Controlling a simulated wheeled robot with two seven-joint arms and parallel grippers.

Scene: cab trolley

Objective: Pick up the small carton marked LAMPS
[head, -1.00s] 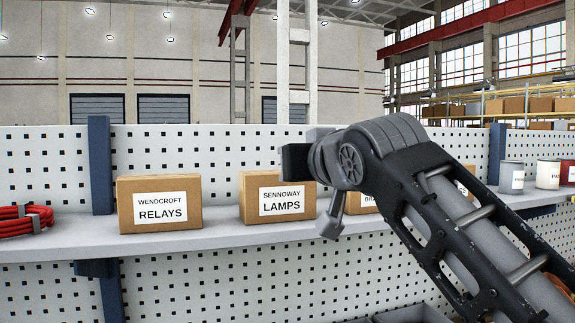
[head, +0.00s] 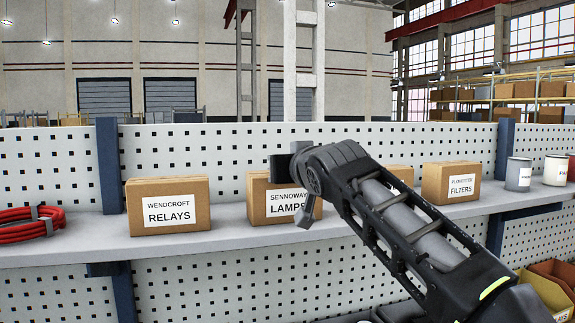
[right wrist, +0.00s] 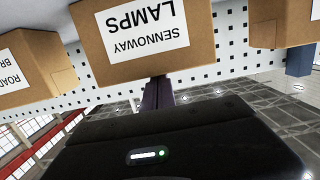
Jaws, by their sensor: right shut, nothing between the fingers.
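The small carton marked SENNOWAY LAMPS (head: 264,204) stands upright on the grey shelf. In the right wrist view the carton (right wrist: 110,30) appears upside down, its white label facing the camera. My right gripper (head: 303,212) is shut and empty, in front of the carton's right part, and my wrist hides its upper right corner. In the right wrist view the shut fingers (right wrist: 158,90) point at the carton's edge below the label; I cannot tell whether they touch it. My left gripper is not in view.
A RELAYS carton (head: 168,206) stands to the left, with a gap. A partly hidden carton (head: 400,174) and a FILTERS carton (head: 451,182) stand to the right. A red cable coil (head: 30,222) and cans (head: 518,174) lie farther out. A perforated panel (head: 228,150) runs behind.

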